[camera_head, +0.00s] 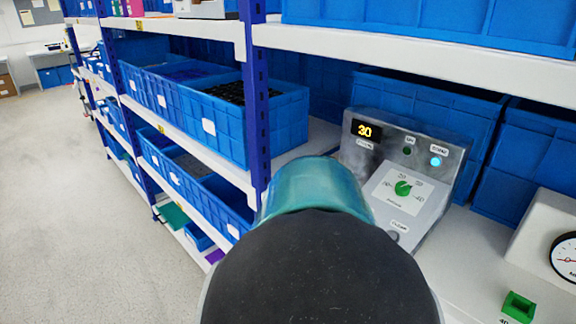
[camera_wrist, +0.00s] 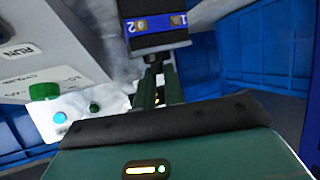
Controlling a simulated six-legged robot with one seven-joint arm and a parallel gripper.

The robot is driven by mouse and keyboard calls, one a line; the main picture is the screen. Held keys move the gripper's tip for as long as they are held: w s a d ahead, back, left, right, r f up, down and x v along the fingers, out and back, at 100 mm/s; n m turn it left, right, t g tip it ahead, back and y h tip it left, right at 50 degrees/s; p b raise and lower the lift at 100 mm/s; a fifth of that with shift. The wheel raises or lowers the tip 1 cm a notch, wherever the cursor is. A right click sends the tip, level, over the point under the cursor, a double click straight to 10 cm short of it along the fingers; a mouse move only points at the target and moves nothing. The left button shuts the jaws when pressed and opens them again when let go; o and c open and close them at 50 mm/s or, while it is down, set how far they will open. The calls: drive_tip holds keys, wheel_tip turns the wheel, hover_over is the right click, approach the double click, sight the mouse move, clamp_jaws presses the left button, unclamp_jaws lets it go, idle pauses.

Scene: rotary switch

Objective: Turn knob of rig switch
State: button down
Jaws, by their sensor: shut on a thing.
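The rig switch is a grey sloped box (camera_head: 411,172) on the shelf in the head view. Its green knob (camera_head: 403,188) sits on a white dial plate with numbers around it, and the display (camera_head: 365,130) reads 30. One lamp (camera_head: 435,161) glows blue and the other is dark green. The wrist view shows a green knob-like part (camera_wrist: 43,91) at left, clear of my fingers. My gripper (camera_wrist: 156,72) has its green fingers close together, shut on a dark thing that I cannot identify. A black block with a blue numbered band (camera_wrist: 155,25) shows beyond them. My arm hides the gripper in the head view.
Blue bins (camera_head: 244,115) fill the shelves at left and behind the box. A dial gauge (camera_head: 562,250) and a small green block (camera_head: 518,306) stand at right. A blue upright (camera_head: 255,110) and an upper shelf edge (camera_head: 420,55) border the space. The left aisle floor is clear.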

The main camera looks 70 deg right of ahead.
drive_tip(key=shift+w+r, duration=0.15)
drive_tip(key=shift+w, duration=0.3)
drive_tip(key=c, duration=1.4)
unclamp_jaws()
drive_tip(key=shift+w, duration=0.1)
drive_tip(key=shift+o, duration=0.3)
drive_tip(key=shift+s, duration=0.3)
